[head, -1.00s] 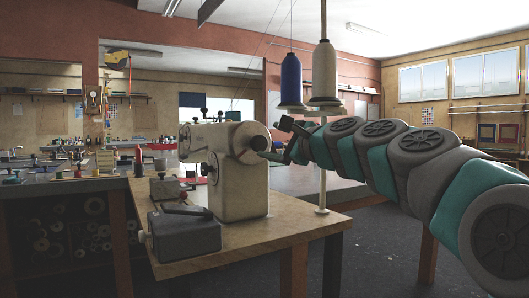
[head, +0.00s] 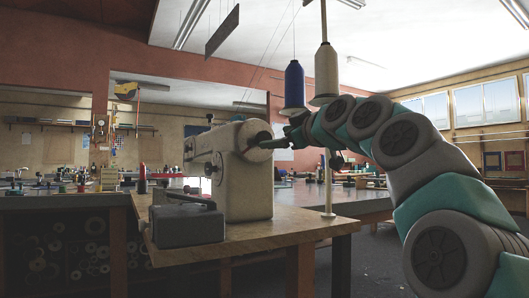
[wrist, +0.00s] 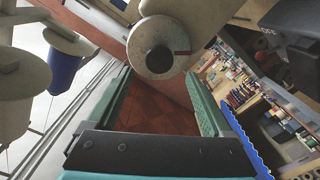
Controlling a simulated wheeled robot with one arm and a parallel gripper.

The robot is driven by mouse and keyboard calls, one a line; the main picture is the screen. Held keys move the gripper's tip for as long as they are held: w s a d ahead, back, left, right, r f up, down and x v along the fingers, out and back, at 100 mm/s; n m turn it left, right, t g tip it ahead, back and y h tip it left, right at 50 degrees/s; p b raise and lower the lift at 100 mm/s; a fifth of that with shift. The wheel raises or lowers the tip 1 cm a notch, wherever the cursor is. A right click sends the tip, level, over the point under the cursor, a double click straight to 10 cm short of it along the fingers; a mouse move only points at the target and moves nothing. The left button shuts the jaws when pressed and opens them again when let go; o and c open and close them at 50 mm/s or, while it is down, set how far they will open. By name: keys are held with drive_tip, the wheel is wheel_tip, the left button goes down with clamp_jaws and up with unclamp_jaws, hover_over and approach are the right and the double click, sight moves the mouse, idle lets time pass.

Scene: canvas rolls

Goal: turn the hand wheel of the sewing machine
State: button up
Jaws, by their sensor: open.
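The cream sewing machine (head: 240,185) stands on the wooden table. Its round hand wheel (head: 254,136) is on the machine's right end, partly behind my gripper. In the wrist view the hand wheel (wrist: 158,52) is a pale disc with a grey hub and a short red mark at its right. My gripper (wrist: 158,80) is open, its two teal-edged fingers spread below the wheel in that view. Nothing is between the fingers. In the head view my gripper (head: 276,142) is small, close to the wheel; I cannot tell whether it touches.
A grey box-like block (head: 187,225) sits on the wooden table (head: 285,232) in front of the machine.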

sight(259, 140)
drive_tip(key=shift+n, duration=0.6)
drive_tip(key=shift+p+x, duration=1.15)
drive_tip(key=shift+x, duration=2.7)
drive_tip(key=shift+w+d+f, duration=0.1)
drive_tip(key=shift+f, duration=0.05)
drive_tip(key=c, duration=1.3)
